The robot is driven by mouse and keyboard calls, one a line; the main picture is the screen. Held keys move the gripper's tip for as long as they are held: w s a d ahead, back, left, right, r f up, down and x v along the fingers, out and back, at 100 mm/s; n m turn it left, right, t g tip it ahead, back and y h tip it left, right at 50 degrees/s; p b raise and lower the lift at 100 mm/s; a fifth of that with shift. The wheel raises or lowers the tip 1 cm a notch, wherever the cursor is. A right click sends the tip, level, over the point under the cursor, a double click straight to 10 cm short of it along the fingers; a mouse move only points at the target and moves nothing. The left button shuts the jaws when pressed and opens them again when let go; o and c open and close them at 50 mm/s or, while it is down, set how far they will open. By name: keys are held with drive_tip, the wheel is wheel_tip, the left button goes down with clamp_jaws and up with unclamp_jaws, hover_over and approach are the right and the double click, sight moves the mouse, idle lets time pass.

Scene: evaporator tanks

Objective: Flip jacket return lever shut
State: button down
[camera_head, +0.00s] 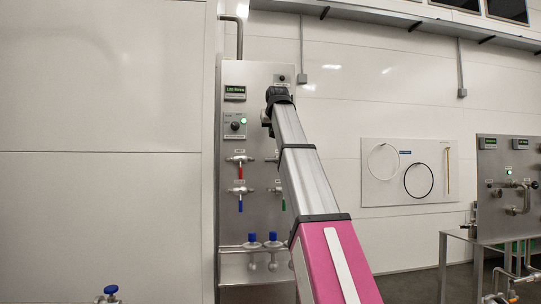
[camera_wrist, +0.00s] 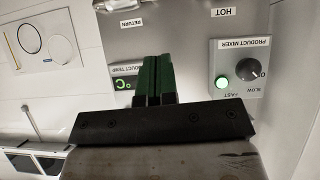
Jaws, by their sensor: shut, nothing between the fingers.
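The steel valve panel (camera_head: 230,140) stands upright left of centre in the head view. A RETURN label (camera_wrist: 132,23) shows upside down in the wrist view, with a sliver of shiny metal at the top edge beside it. The return lever itself cannot be made out; my arm covers much of the panel's right valve column in the head view. A red-handled valve (camera_head: 240,172) and a blue-handled valve (camera_head: 240,205) hang at left, a green handle (camera_head: 284,203) at right. My gripper (camera_wrist: 156,58) has its green fingers together, empty, in front of the PRODUCT TEMP display (camera_wrist: 124,83).
A product mixer box (camera_wrist: 240,69) with green light and black knob is right of my gripper in the wrist view. Blue-capped valves (camera_head: 252,238) sit low on the panel. A wall board (camera_head: 409,170) and a second panel (camera_head: 508,190) stand to the right.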

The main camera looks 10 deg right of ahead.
hover_over(275, 160)
drive_tip(key=s+a, duration=0.2)
drive_tip(key=a, duration=0.1)
wheel_tip(275, 160, down, 5)
drive_tip(key=shift+w+d+f, duration=0.1)
drive_tip(key=shift+w+f, duration=0.15)
drive_tip(key=shift+f, duration=0.9)
drive_tip(key=shift+w+f, duration=0.2)
drive_tip(key=shift+f, duration=0.9)
